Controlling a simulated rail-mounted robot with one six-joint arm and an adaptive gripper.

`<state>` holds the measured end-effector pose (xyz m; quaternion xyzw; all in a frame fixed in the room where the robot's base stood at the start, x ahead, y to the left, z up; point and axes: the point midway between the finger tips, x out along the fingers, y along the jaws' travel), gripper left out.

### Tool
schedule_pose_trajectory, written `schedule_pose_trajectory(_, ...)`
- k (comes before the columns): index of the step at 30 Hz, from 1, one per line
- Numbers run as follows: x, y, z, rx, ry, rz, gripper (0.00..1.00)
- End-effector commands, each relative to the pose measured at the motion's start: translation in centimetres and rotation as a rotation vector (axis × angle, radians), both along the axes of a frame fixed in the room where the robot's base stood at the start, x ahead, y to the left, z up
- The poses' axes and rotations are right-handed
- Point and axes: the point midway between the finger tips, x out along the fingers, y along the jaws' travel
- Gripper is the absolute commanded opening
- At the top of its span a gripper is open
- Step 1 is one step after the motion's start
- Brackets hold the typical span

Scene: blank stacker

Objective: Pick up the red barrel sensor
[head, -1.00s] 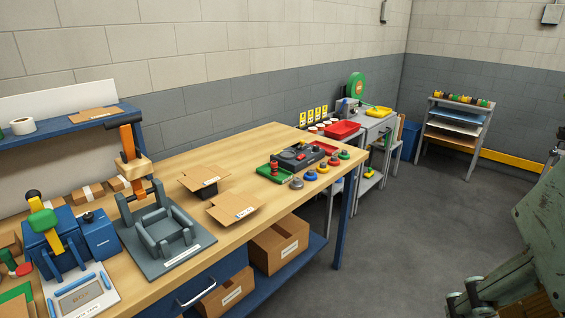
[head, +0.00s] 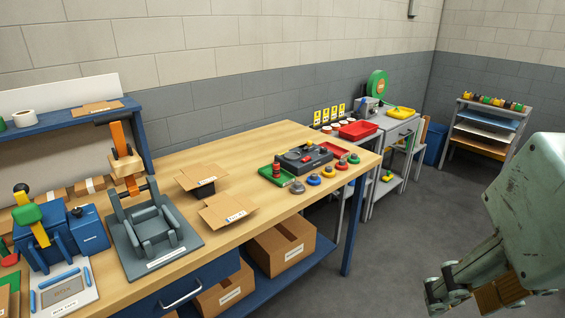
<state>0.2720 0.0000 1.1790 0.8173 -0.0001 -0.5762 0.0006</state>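A small upright red cylinder (head: 277,169) stands in a green tray (head: 268,181) near the right end of the wooden workbench. Several small coloured pieces (head: 490,102) lie along the top of the rack at the back right. They are too small for me to tell which, if any, is the red barrel sensor. My gripper (head: 443,292) shows only in part at the lower right, over the floor and well apart from the bench.
The wooden workbench (head: 248,158) runs along the wall, with a grey fixture (head: 150,232), open cardboard boxes (head: 228,212) and a row of coloured knobs (head: 313,179). Beyond it stand a grey cart (head: 396,130) and a grey rack (head: 484,130). The floor (head: 385,245) between is clear.

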Motion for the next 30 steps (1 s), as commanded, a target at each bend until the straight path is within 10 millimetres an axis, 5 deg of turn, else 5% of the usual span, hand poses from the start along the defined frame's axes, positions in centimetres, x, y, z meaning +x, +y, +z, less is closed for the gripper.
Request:
schedule_pose_trajectory(17, 0.7, 0.1, 0.5, -0.001, 0.0, 0.002, 0.33)
schedule_pose_trajectory(30, 7.4, 0.7, 3.9, -0.002, -0.001, 0.015, 0.33)
